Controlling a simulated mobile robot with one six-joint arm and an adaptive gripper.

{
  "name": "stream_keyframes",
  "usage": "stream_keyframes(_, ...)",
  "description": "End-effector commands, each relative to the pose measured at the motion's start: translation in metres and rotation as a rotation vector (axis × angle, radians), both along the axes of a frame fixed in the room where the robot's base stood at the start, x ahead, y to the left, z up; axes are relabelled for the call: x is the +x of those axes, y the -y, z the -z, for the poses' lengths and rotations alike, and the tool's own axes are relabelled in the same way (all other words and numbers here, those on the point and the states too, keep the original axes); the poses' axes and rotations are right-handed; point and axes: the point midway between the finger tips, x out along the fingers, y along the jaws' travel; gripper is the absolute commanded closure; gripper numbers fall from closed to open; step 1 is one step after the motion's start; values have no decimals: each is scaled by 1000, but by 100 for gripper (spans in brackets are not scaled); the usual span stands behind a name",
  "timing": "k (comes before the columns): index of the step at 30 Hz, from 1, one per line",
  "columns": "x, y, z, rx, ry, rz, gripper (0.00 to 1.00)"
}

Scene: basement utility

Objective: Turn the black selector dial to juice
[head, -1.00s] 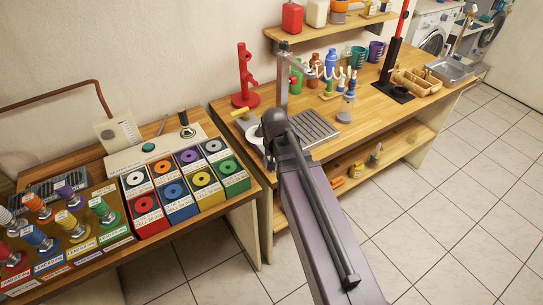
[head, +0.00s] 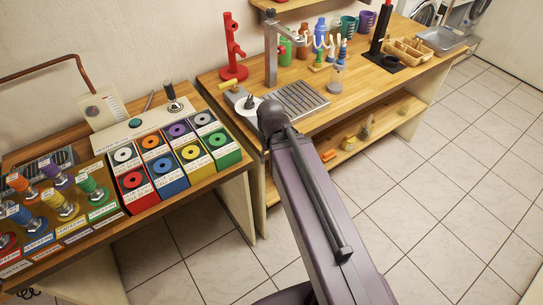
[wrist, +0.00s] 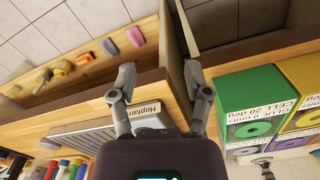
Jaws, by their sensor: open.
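In the head view a white round plate (head: 256,106) with a small dark part on it, perhaps the black selector dial (head: 249,101), sits at the left end of the wooden counter, beside the metal tap column (head: 271,55). Its markings are too small to read. My arm partly covers this spot. My gripper shows in the wrist view (wrist: 160,75), its two fingers apart with nothing between them, above the gap between the two benches. I cannot make out the dial in the wrist view. In the head view my arm hides the gripper.
A slatted drip tray (head: 293,105) lies right of the tap column; a red stand (head: 232,50) rises behind. Coloured boxes (head: 168,180) and a white panel with a black-topped lever (head: 171,92) stand on the left bench. A lower shelf (head: 345,160) holds small items.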

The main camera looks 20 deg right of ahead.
Motion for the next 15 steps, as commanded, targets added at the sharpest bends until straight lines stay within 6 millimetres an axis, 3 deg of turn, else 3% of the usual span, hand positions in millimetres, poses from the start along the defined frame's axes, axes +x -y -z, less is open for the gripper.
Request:
stream_keyframes(11, 1, 0, -1, 0, 0, 2, 37)
stream_keyframes(15, 12, 0, -7, 0, 0, 15, 37)
